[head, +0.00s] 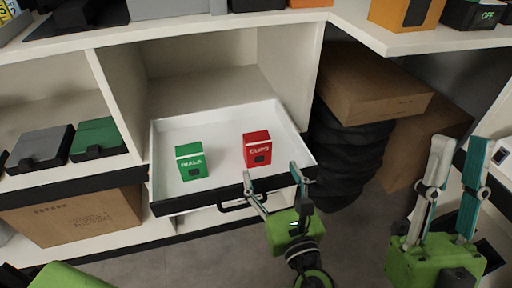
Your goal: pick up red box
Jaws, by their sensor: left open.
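The red box (257,150), labelled CLIPS, stands upright in the right part of an open white drawer (215,130). A green box (190,162), labelled SEALS, stands to its left in the same drawer. My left gripper (271,172) is open and empty at the drawer's front edge, on the near side of the red box. Its fingers point toward the box and appear apart from it. My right gripper (462,146) is at the right side of the view, well away from the drawer, with its fingers spread and nothing between them.
The drawer's dark front edge and handle (235,205) lie beside my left gripper. Stacked black tyres (340,150) and brown cartons (375,85) stand to the right. A grey case (38,148) and a green case (97,138) sit on the left shelf.

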